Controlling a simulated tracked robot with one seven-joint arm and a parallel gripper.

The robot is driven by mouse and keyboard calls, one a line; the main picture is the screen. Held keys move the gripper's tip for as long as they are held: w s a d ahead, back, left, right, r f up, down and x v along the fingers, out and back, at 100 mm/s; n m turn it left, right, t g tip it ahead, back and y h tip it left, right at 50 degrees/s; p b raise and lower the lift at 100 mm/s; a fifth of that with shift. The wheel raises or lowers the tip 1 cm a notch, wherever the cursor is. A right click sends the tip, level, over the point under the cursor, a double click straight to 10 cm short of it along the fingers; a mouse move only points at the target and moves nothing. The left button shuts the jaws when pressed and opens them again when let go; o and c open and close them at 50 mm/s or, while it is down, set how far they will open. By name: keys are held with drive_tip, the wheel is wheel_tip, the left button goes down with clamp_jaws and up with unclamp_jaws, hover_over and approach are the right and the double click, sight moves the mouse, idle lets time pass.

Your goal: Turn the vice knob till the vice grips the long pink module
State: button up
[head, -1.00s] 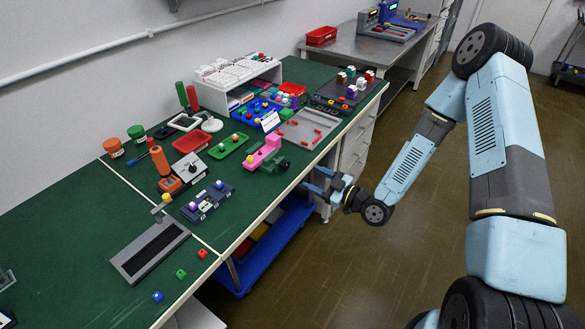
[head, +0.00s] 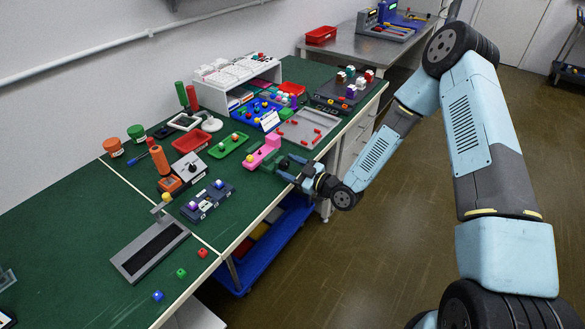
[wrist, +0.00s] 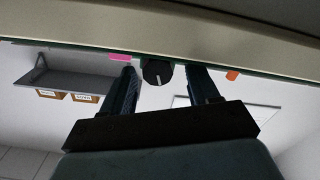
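The long pink module (head: 262,152) sits in the dark green vice (head: 270,165) near the front edge of the green table. Its pink end also shows in the wrist view (wrist: 120,57). The vice knob (wrist: 157,72) is round and black with a white mark. My gripper (head: 289,167) is at the table edge, just right of the vice. In the wrist view its two fingers (wrist: 160,75) stand open, one on each side of the knob, with gaps showing. How far the knob lies beyond the fingertips is hard to tell. The vice jaws are too small to judge.
A green tray (head: 228,146) lies left of the vice, and a grey tray (head: 318,118) with red pieces lies behind it. The table's front edge (wrist: 240,38) crosses the wrist view. A blue cart (head: 268,250) stands under the table.

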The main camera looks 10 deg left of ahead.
drive_tip(key=c, duration=1)
drive_tip(key=shift+d, duration=0.25)
drive_tip(key=shift+a+m, duration=0.25)
drive_tip(key=shift+m, duration=0.05)
drive_tip(key=m, duration=0.8)
drive_tip(key=shift+m, duration=1.6)
